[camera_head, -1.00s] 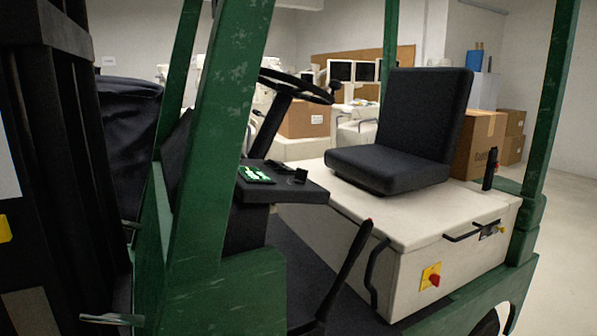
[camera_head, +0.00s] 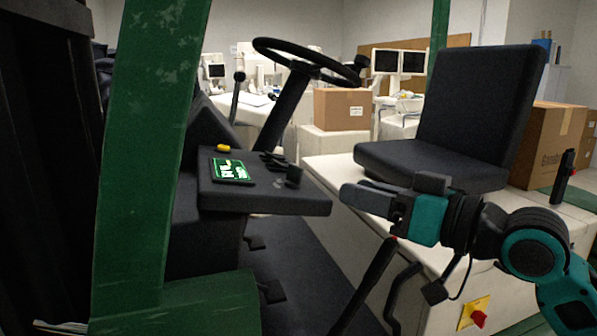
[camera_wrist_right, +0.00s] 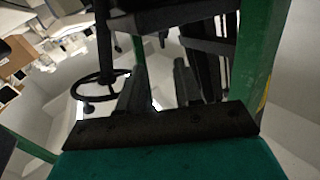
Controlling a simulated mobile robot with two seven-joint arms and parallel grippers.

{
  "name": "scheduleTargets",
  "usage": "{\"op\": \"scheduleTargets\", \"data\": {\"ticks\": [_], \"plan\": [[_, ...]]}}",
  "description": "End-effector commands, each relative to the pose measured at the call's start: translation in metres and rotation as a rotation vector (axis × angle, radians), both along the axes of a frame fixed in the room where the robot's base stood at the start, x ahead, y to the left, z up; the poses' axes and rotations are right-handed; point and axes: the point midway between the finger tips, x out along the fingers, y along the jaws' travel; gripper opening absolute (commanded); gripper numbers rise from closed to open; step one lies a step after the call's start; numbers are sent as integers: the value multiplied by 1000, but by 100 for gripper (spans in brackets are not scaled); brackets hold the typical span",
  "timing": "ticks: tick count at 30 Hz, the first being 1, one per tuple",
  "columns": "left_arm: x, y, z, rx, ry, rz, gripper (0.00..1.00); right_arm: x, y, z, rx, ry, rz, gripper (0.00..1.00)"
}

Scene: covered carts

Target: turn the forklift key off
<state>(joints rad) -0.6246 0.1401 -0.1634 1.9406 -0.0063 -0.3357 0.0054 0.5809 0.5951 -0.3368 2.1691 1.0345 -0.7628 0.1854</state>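The forklift's dark dashboard (camera_head: 262,200) is left of centre in the head view. It carries a lit green display panel (camera_head: 231,170), a yellow button (camera_head: 222,148) and small dark controls (camera_head: 293,175) on its right side. The key is too small to make out for sure among these controls. My right gripper (camera_head: 346,194) points left, a little to the right of the dashboard and in front of the seat, touching nothing that I can see. In the right wrist view its two fingers (camera_wrist_right: 161,82) stand apart with nothing between them. My left gripper is out of view.
A steering wheel (camera_head: 308,60) rises behind the dashboard. The black seat (camera_head: 470,120) is right of it. A green post (camera_head: 150,130) stands at left. A black lever (camera_head: 365,285) and a red knob on a yellow plate (camera_head: 474,313) are below my gripper. Cardboard boxes (camera_head: 341,109) stand behind.

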Motion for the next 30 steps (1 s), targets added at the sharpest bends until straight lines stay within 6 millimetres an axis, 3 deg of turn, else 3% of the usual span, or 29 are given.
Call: {"op": "scheduleTargets", "data": {"ticks": [7, 21, 30], "plan": [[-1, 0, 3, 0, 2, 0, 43, 12, 17, 4, 3, -2, 8, 34], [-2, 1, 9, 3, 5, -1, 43, 73, 84, 3, 2, -1, 6, 34], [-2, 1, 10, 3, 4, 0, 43, 84, 97, 2, 0, -3, 5, 34]]}}
